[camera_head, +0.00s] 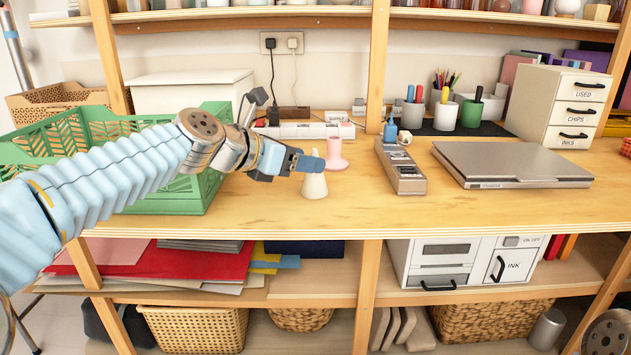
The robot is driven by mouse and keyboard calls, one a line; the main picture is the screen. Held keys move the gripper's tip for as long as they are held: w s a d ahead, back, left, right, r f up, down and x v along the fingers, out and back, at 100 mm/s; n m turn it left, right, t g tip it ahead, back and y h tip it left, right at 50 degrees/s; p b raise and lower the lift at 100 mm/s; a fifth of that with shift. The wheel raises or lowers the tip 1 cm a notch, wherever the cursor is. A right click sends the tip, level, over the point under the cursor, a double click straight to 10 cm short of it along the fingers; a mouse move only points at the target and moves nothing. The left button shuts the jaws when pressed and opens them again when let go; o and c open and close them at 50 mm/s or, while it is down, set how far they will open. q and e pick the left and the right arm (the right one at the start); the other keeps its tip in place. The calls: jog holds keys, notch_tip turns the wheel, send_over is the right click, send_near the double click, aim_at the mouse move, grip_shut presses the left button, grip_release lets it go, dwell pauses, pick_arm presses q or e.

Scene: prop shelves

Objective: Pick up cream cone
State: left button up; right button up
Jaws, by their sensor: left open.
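The cream cone (315,188) stands upright on the wooden tabletop, near the middle of its front part. My left gripper (311,165) reaches in from the left and is at the cone's upper part. My right gripper is not in view.
A pink spool-like piece (336,156) stands just behind the cone. A green crate (185,198) is left, under my left arm. A grey-brown tray (402,168) and a closed laptop (512,163) lie to the right. Bare tabletop lies in front.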

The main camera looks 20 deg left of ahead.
pick_arm(q)
jog(key=x, duration=0.5)
jog(key=shift+w+d, duration=0.15)
jog(key=shift+d, duration=0.05)
jog(key=shift+c, duration=0.5)
jog(key=c, duration=0.9)
jog(key=shift+r, duration=0.15)
jog(key=shift+c, duration=0.2)
